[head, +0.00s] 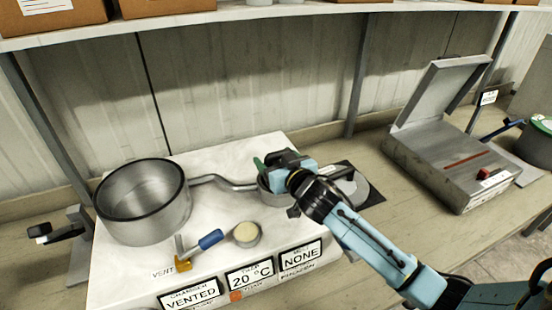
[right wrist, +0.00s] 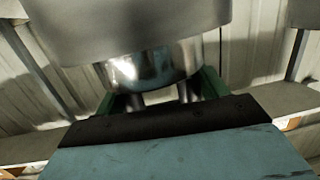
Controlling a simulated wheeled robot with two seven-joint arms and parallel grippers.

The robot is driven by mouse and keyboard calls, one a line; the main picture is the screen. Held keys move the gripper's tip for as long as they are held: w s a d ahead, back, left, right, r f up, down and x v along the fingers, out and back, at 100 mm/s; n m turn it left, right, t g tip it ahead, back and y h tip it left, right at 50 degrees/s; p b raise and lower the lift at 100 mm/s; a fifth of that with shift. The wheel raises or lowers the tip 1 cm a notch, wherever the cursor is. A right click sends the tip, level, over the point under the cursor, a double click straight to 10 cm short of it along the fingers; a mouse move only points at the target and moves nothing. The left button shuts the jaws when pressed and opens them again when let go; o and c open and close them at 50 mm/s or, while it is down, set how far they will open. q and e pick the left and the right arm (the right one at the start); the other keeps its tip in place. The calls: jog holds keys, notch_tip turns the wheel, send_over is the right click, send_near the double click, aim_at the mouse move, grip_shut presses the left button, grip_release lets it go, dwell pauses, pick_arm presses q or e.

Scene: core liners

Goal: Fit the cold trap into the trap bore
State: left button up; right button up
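My right gripper (head: 272,172) is over the metal trap bore housing (head: 272,192), which a bent pipe joins to the large chamber. In the right wrist view, its green fingers (right wrist: 158,95) stand on both sides of a shiny metal neck (right wrist: 150,70) below a wider grey cylinder (right wrist: 130,18). This appears to be the cold trap held between the fingers. The gripper hides most of it in the head view, so I cannot tell whether it is inside the bore. My left gripper is not in view.
The open round chamber (head: 142,205) stands on a white bench unit with a blue-handled vent valve (head: 208,240) and a small cup (head: 247,234). A grey disc (head: 350,188) lies on a dark mat at right. An open-lidded metal box (head: 450,165) is farther right. A shelf (head: 230,14) runs above.

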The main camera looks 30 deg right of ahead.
jog(key=o, duration=0.3)
jog(key=shift+r, duration=0.15)
jog(key=s+r, duration=0.2)
jog(key=s, duration=1)
jog(key=shift+d+b, duration=0.15)
jog(key=shift+b, duration=0.15)
jog(key=shift+f, duration=0.1)
